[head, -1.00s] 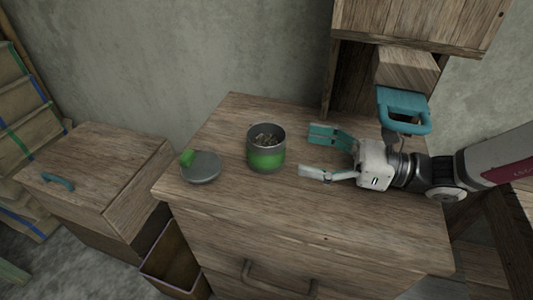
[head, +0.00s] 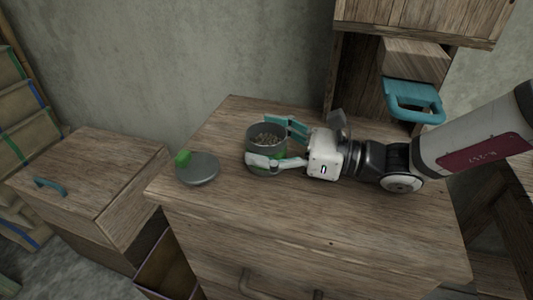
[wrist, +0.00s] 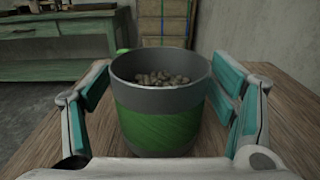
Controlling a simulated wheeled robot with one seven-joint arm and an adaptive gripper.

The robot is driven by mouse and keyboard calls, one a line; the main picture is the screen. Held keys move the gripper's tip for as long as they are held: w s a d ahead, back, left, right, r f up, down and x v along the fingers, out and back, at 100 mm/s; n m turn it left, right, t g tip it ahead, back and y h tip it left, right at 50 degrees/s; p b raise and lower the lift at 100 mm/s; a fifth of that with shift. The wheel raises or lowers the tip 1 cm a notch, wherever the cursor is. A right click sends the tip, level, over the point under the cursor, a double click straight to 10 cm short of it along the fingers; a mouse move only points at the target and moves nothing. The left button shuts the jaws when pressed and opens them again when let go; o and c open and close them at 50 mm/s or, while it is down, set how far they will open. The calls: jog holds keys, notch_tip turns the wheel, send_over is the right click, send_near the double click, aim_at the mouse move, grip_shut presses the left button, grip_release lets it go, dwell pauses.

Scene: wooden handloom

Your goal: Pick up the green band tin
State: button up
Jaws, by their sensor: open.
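The green band tin (head: 266,135) stands upright and lidless on the wooden cabinet top. It is grey with a wide green band and holds small brownish pieces. In the wrist view the tin (wrist: 158,105) sits centred between the fingers, with its band facing me. My gripper (head: 277,143) reaches in from the right, with one finger on the far side of the tin and one on the near side. The fingers are open, and the wrist view shows gaps between them and the tin. The near finger hides part of the band in the head view.
A grey lid with a green knob (head: 198,168) lies left of the tin on the cabinet top (head: 330,225). A wooden block with a teal handle (head: 412,98) juts out above my arm. A lower wooden box (head: 85,185) stands left. The front of the top is clear.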

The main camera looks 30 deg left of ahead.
jog(key=shift+c, duration=0.5)
jog(key=c, duration=1.2)
jog(key=shift+o, duration=0.2)
jog(key=shift+r, duration=0.1)
jog(key=shift+r+p, duration=0.4)
jog(key=shift+r, duration=0.05)
notch_tip(320, 180, up, 3)
jog(key=shift+p, duration=0.95)
jog(key=s+d+p, duration=1)
jog(key=s+p, duration=0.2)
jog(key=p, duration=0.2)
jog(key=shift+d+r, duration=0.15)
jog(key=shift+r, duration=0.3)
